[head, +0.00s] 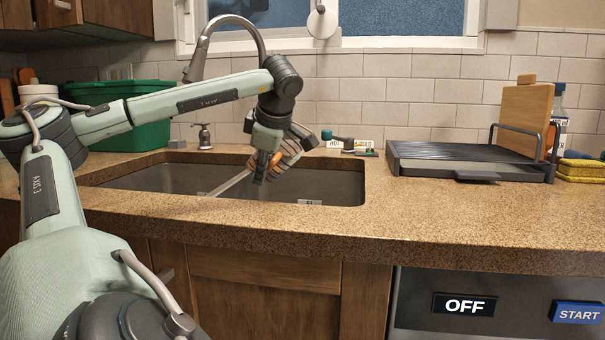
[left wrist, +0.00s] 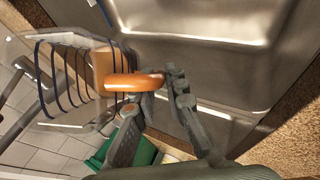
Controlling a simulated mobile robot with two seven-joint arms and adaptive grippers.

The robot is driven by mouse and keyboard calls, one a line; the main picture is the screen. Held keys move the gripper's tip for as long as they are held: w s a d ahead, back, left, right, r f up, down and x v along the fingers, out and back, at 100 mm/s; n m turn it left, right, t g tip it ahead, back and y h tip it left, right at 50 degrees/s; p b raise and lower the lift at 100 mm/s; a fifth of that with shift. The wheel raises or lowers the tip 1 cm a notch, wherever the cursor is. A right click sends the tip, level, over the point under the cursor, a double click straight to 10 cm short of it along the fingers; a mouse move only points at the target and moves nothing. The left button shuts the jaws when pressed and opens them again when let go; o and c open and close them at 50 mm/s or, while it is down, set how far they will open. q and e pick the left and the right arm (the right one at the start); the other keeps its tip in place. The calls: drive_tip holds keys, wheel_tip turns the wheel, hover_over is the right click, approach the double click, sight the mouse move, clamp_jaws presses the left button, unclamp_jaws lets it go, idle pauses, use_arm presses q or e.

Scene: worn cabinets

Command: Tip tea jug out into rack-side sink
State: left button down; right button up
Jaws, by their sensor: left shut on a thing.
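The tea jug (head: 293,148) is clear with dark bands and has an orange handle. It is above the right basin of the sink (head: 340,190) and looks tilted. In the left wrist view the jug (left wrist: 72,78) shows blue bands, and its orange handle (left wrist: 128,82) is between my fingers. My left gripper (head: 266,166) points down and is shut on the handle; it also shows in the left wrist view (left wrist: 172,82). I cannot tell whether tea is in the jug. My right gripper is not in view.
A light divider (head: 232,183) crosses the sink. The faucet (head: 228,20) arches behind my arm. A dark drying rack (head: 465,155) with a wooden board (head: 522,115) stands right of the sink, near yellow sponges (head: 580,168). A green bin (head: 145,135) is behind left. The front counter is clear.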

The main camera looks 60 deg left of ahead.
use_arm(q)
drive_tip(key=shift+r, duration=0.1)
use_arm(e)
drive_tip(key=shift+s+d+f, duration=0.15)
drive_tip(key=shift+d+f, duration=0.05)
use_arm(q)
drive_tip(key=shift+a+r+y, duration=0.1)
drive_tip(key=shift+y, duration=0.3)
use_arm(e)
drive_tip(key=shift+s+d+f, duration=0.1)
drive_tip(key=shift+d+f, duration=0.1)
use_arm(q)
drive_tip(key=shift+r+y, duration=0.2)
drive_tip(key=shift+y, duration=0.1)
drive_tip(key=shift+a+r+g+y, duration=0.1)
drive_tip(key=shift+r+g+y, duration=0.15)
drive_tip(key=shift+y, duration=0.25)
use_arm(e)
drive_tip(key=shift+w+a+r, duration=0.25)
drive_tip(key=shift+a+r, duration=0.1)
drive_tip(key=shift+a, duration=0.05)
